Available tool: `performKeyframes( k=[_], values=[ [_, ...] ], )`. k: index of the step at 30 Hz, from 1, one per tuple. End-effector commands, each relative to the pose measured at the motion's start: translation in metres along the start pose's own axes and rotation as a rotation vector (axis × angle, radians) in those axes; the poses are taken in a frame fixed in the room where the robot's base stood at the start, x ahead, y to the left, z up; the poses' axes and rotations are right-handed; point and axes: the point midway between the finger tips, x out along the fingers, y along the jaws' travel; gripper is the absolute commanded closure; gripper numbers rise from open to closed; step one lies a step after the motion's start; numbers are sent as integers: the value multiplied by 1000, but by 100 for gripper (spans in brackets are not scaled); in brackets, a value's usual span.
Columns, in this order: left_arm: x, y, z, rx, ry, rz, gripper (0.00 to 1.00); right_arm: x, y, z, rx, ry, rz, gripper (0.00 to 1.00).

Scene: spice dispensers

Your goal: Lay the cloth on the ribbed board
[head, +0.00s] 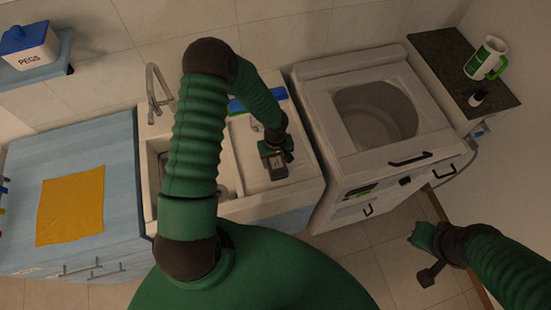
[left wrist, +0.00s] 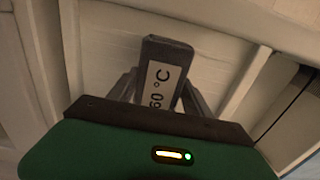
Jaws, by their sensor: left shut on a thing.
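An orange-yellow cloth (head: 70,206) lies flat on the blue wooden counter at the left in the head view. The pale board (head: 250,178) beside the sink basin is probably the ribbed one; its ribs are not clear in the head view. My left gripper (head: 277,161) is over this board, away from the cloth. It is shut on a dark grey block (left wrist: 168,62) with a white "60 °C" label, seen in the left wrist view. My right gripper (head: 428,258) is low at the right, above the floor; its finger opening is unclear.
A blue item (head: 250,100) lies at the board's back edge. The tap (head: 158,92) stands behind the basin. A top-opening washer (head: 350,165) is right of the sink. A "PEGS" box (head: 28,48) sits upper left.

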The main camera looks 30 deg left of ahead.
Motion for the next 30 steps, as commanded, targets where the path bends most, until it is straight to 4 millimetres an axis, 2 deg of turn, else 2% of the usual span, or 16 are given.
performKeyframes(
  k=[2,3,8,17,20,23,30],
  values=[
    [0,0,0,0,0,0,86,1,0,0,0,0,0,100],
    [1,0,0,0,0,0,41,1,0,0,0,0,0,100],
    [0,0,0,0,-1,-1,20,1,0,0,0,0,0,100],
    [-1,0,0,-1,-1,0,20,0,0,0,0,0,0,100],
    [-10,0,0,-2,1,0,20,1,0,0,0,0,0,100],
    [-31,0,-1,-3,3,2,20,3,0,1,0,0,0,100],
    [-93,0,-1,-3,3,2,20,5,0,1,0,0,0,100]
  ],
)
